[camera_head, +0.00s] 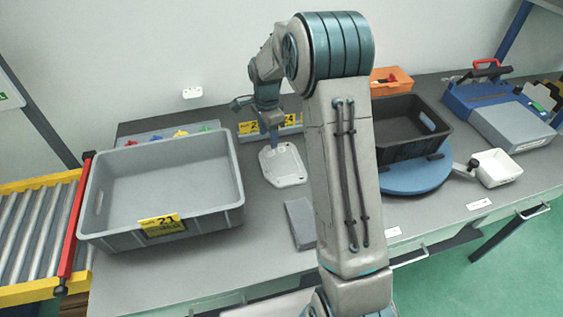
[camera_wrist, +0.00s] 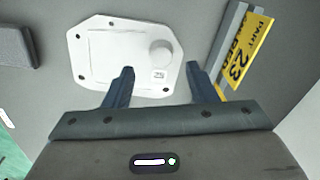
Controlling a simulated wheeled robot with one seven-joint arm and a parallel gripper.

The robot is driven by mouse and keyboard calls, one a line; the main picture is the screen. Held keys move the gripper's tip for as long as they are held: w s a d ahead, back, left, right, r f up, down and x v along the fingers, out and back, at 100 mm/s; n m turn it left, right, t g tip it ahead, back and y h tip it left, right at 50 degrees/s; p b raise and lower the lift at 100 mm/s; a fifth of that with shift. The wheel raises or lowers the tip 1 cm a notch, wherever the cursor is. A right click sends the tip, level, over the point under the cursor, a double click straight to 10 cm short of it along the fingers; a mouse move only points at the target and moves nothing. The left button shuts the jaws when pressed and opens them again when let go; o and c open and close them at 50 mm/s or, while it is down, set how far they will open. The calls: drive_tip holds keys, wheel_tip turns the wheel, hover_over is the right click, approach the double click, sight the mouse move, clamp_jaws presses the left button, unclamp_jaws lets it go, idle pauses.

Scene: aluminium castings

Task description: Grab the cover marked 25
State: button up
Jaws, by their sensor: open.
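A white cover (camera_head: 290,172) with cut corners, a round boss and holes lies flat on the grey table, to the right of the large grey crate. In the wrist view the same cover (camera_wrist: 110,50) fills the upper middle, with a small printed tag beside its boss; I cannot read the tag surely. My gripper (camera_wrist: 160,69) is open and empty. Its left finger overlaps the cover in the picture and its right finger is by the cover's right edge, with boss and tag between them. In the head view my gripper (camera_head: 273,138) hangs above the cover's back edge.
A grey crate (camera_head: 108,232) labelled 21 stands left. A rail with yellow labels, one reading 23 (camera_wrist: 247,57), lies close behind the cover. A dark grey block (camera_head: 300,222) lies in front. A black bin (camera_head: 405,148) sits on a blue turntable (camera_head: 415,180) at right.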

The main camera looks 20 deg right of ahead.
sight(268, 148)
drive_tip(key=shift+f+p, duration=0.8)
drive_tip(key=shift+f, duration=1.95)
drive_tip(key=shift+c, duration=0.3)
drive_tip(key=shift+w, duration=0.1)
clamp_jaws()
drive_tip(key=shift+r, duration=0.1)
